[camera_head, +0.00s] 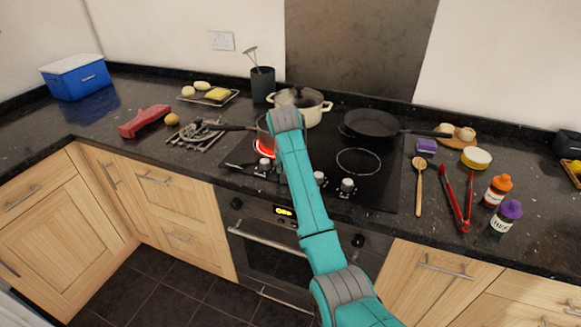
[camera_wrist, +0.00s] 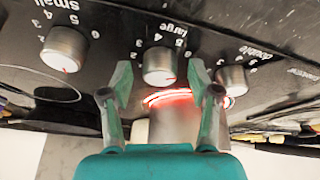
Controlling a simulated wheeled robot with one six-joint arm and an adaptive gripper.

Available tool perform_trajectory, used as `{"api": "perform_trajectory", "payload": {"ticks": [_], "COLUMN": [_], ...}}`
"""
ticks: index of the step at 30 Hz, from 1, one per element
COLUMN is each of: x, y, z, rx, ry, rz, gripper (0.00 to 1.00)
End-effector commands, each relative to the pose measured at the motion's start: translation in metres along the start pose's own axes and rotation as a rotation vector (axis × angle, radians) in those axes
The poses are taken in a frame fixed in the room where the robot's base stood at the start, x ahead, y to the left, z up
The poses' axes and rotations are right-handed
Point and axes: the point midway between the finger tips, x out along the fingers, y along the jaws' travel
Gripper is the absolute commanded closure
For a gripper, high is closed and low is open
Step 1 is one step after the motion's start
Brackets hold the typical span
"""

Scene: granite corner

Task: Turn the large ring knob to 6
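The large ring knob (camera_wrist: 160,66) is a silver round knob under the upside-down label "large" in the wrist view. A short red mark shows near its lower right edge; I cannot read the exact setting. My gripper (camera_wrist: 160,80) is open, with one finger on each side of this knob and a visible gap to it on both sides. A red glowing ring (camera_wrist: 168,96) shows just below the knob. In the head view my arm hides the gripper and this knob.
The small knob (camera_wrist: 65,48) and the double knob (camera_wrist: 232,78) flank it in the wrist view. A saucepan stands on the glowing ring (camera_head: 264,148), partly behind my arm. A cream pot (camera_head: 312,108) and a black frying pan (camera_head: 372,124) stand at the back of the hob.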

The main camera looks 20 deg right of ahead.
Motion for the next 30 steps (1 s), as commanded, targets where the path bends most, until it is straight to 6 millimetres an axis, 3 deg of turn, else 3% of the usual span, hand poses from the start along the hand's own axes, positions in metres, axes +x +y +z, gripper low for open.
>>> {"api": "perform_trajectory", "payload": {"ticks": [8, 21, 30], "x": [-0.006, -0.066, -0.075], "y": [0.0, -0.001, 0.0], "z": [-0.001, -0.001, 0.0], "rx": [0.0, -0.001, -0.001], "ry": [0.003, 0.003, 0.001], "rz": [-0.001, -0.002, -0.001], "gripper": [0.39, 0.39, 0.39]}}
